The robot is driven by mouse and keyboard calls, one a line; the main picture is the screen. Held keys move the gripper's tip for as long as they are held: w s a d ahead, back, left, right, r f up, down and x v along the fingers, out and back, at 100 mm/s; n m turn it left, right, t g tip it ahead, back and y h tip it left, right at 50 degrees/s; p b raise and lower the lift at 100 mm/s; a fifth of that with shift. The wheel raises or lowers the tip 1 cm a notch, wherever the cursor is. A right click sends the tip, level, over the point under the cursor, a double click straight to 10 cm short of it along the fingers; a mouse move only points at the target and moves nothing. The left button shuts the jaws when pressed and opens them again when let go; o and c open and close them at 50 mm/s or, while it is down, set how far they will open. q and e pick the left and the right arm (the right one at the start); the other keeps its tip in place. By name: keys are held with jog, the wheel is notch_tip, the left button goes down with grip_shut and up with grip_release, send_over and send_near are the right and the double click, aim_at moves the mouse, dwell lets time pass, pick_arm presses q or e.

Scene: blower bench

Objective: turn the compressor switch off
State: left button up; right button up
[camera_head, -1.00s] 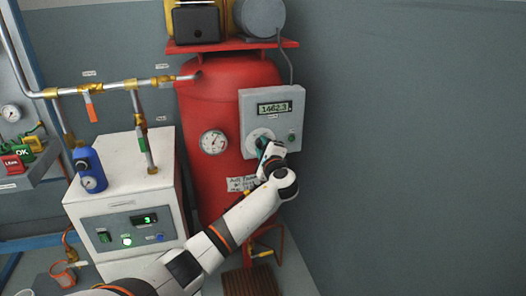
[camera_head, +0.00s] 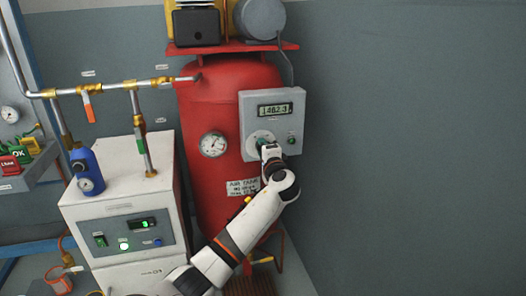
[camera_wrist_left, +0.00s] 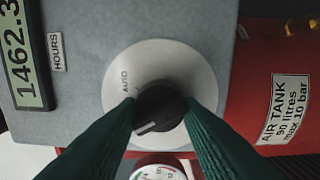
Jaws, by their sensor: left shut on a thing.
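The compressor switch is a black round knob (camera_wrist_left: 160,108) on a pale round dial plate (camera_wrist_left: 118,62). A white line on the knob points to the lower left in the wrist view, while the "AUTO" mark is at the dial's upper left. The dial (camera_head: 252,138) is on the grey switch box (camera_head: 284,116) on the red air tank. My left gripper (camera_head: 264,146) is at the dial, partly covering it. In the wrist view its dark green fingers (camera_wrist_left: 160,104) are shut on the knob, one on each side. My right gripper is not in view.
The hours display (camera_head: 275,109) reads 1462.3. A pressure gauge (camera_head: 213,144) is on the red tank (camera_head: 205,185) left of the box. A white cabinet (camera_head: 165,195) with a blue bottle-shaped unit (camera_head: 86,170) stands left. The grey wall (camera_head: 410,150) at right is bare.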

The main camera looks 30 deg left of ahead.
pick_arm(q)
jog(key=shift+f, duration=0.15)
jog(key=o, duration=1)
jog(key=p+v, duration=0.2)
jog(key=v, duration=1)
jog(key=shift+s, duration=0.1)
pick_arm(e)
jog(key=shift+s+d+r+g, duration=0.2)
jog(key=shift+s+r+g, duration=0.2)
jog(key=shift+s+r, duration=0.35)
